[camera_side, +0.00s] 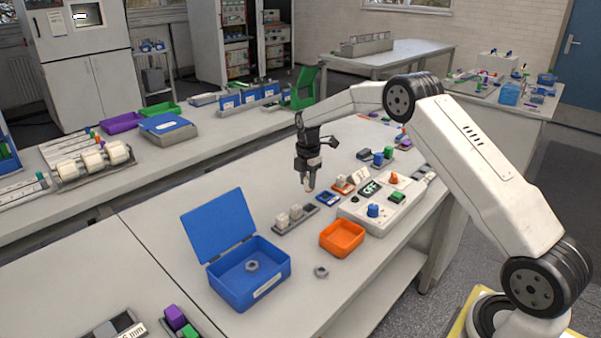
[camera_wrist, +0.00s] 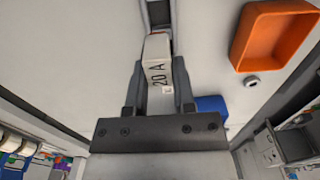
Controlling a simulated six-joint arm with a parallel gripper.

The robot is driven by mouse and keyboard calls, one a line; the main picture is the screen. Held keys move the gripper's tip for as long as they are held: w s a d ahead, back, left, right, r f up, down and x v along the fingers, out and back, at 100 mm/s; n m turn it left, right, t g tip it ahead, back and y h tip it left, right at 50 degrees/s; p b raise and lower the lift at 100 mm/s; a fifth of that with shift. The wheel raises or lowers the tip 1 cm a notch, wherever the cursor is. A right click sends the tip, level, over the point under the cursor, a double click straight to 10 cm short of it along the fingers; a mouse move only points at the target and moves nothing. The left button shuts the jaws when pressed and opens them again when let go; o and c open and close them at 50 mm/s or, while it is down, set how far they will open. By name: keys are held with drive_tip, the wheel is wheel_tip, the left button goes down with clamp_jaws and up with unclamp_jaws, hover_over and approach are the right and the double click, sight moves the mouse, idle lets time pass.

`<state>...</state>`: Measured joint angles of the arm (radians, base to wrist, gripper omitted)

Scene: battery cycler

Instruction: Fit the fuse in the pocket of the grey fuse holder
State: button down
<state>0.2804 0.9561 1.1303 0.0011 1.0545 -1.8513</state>
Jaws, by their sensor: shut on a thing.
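My gripper (camera_side: 309,184) is shut on the fuse and holds it above the bench. In the wrist view the fuse is a pale block marked "20 A" (camera_wrist: 157,72), between the two dark fingers of my gripper (camera_wrist: 159,82). In the side view only a small pale tip of the fuse (camera_side: 308,187) shows. A long grey holder (camera_side: 311,212) with white blocks in it lies on the bench, below and slightly left of my gripper. I cannot make out its free pocket. In the wrist view a narrow grey strip shows past the fuse; I cannot tell what it is.
An open blue box (camera_side: 262,297) with a nut inside stands front left of the holder. An orange tray (camera_side: 342,248) is to its right, with a loose nut (camera_side: 321,272) in front. A white control panel (camera_side: 350,212) with knobs stands right. Bare bench lies behind the holder.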

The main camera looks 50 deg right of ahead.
sight(308, 192)
drive_tip(key=shift+f, duration=0.2)
drive_tip(key=shift+f, duration=3.15)
drive_tip(key=shift+f, duration=0.25)
drive_tip(key=shift+c, duration=1.8)
unclamp_jaws()
drive_tip(key=shift+r, duration=0.1)
drive_tip(key=shift+r, duration=3.75)
